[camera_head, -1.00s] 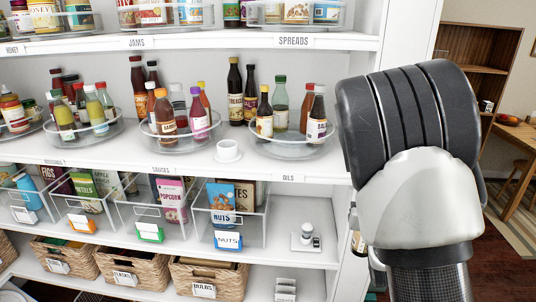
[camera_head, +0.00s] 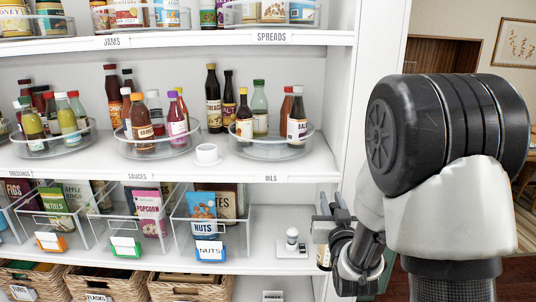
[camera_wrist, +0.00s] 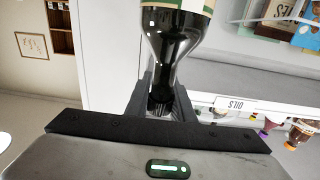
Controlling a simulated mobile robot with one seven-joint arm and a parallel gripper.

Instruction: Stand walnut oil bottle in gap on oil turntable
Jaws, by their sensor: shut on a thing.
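The oil turntable (camera_head: 275,153) is a clear round tray on the middle shelf above the OILS label. Several bottles stand on it: a dark one at the left, a green-capped one behind, a red one and a dark labelled one at the right. Bare tray shows at its front middle, between the left and right bottles. My gripper (camera_head: 332,222) is right of and below the turntable, in front of the shelf's right side. In the wrist view it (camera_wrist: 163,98) is shut on the neck of a dark bottle (camera_wrist: 175,50) with a pale label; its name is unreadable.
A small white cup (camera_head: 207,154) stands left of the turntable. Two dark bottles (camera_head: 213,97) stand behind at its left. The shelf's right side panel (camera_head: 352,110) is close to my arm. Clear bins (camera_head: 205,232) and a small white device (camera_head: 292,243) are on the shelf below.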

